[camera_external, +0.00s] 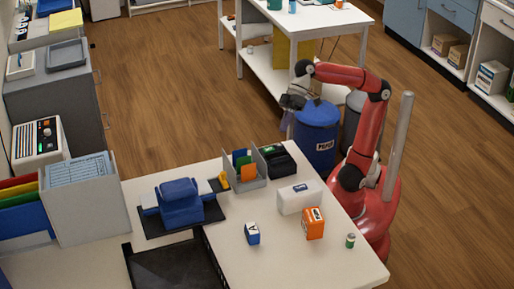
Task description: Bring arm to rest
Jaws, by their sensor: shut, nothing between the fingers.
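My red arm (346,76) rises from its red base at the right end of the white table. It bends at the top and reaches left. My gripper (286,122) hangs at the arm's end, past the table's far edge and in front of the blue bin. It is shut, with nothing seen in it. The fingers are small and partly blurred against the floor.
The white table (272,262) holds a blue device (180,203), a grey organizer (243,178), a black box (280,160), a white box (299,197), an orange box (313,224), a blue-white box (252,234) and a small green-white cylinder (350,240). A blue bin (317,140) stands beyond.

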